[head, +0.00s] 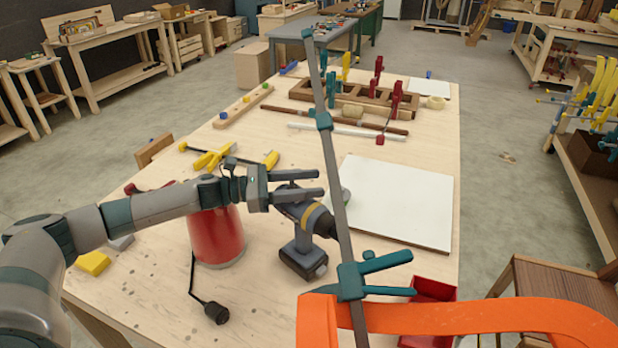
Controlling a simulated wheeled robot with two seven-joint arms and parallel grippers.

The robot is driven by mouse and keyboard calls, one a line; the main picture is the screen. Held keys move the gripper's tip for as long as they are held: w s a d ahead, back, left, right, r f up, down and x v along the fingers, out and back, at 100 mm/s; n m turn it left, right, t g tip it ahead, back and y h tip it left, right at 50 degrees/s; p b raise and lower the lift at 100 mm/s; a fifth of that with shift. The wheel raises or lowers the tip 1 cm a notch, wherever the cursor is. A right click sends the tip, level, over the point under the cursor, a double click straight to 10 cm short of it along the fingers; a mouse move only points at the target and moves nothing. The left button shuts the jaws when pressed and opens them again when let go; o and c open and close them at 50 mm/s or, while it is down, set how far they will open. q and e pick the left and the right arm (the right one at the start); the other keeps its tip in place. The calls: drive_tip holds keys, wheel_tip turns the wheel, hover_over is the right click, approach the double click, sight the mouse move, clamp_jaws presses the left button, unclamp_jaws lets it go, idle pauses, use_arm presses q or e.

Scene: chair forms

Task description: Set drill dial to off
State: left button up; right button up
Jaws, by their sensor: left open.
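The drill (302,258) stands upright on the workbench, grey and black with a yellow ring near its front. Its battery base rests on the wood, and its front end points right. My left gripper (321,183) reaches in from the left, just above and over the drill's rear body in the picture. Its two fingers are apart and point right, with nothing seen between them. The gripper hides the upper rear of the drill. I cannot make out the dial or its setting, nor whether the fingers touch the drill. My right gripper is not in view.
A long bar clamp (331,165) crosses the view beside the drill, above an orange curved form (450,315). A red canister (216,238) stands left of the drill, under my arm. A white board (395,200) lies right; a red bin (434,290) sits front right.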

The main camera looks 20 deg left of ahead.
use_arm(q)
drive_tip(key=shift+c, duration=0.2)
drive_tip(key=c, duration=1)
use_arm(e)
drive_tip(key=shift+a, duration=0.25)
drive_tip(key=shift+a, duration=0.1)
